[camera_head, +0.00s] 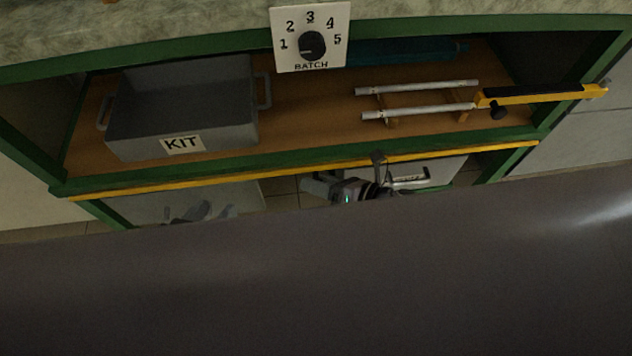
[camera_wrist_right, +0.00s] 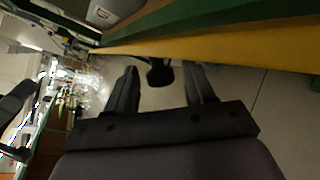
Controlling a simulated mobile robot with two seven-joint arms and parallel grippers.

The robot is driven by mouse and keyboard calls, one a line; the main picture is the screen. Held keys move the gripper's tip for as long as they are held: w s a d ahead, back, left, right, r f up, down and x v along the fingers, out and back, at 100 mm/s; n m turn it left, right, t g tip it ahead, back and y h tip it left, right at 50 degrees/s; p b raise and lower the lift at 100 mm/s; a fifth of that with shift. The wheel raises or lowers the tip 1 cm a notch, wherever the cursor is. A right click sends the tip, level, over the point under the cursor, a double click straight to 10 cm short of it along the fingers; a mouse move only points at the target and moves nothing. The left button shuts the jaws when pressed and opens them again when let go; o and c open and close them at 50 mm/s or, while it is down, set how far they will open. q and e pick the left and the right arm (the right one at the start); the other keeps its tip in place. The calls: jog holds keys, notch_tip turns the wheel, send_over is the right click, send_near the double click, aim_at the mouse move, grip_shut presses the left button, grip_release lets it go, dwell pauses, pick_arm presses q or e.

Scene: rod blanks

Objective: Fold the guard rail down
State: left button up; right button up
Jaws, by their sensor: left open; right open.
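The yellow guard rail (camera_head: 250,179) runs along the front of the shelf, just below its green edge in the head view. It also crosses the top of the right wrist view (camera_wrist_right: 240,48). A black knob (camera_head: 378,158) stands at the rail; it shows in the right wrist view (camera_wrist_right: 160,73) between the fingers, with no clear contact. My right gripper (camera_wrist_right: 165,88) is open, close to the rail's front side; in the head view it is partly hidden behind a dark foreground surface.
On the shelf are a grey KIT bin (camera_head: 185,110), two pale rods (camera_head: 415,88) on wooden supports and a yellow-black bar (camera_head: 540,94). A BATCH dial (camera_head: 312,45) hangs above. A pale box with a handle (camera_head: 430,174) sits below. The foreground surface covers the lower picture.

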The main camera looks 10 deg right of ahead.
jog(key=shift+w+a+f, duration=0.15)
jog(key=shift+w+a, duration=0.15)
jog(key=shift+a, duration=0.1)
grip_shut()
pick_arm(q)
jog(key=shift+w+d, duration=0.1)
jog(key=shift+w, duration=0.2)
jog(key=shift+f, duration=0.15)
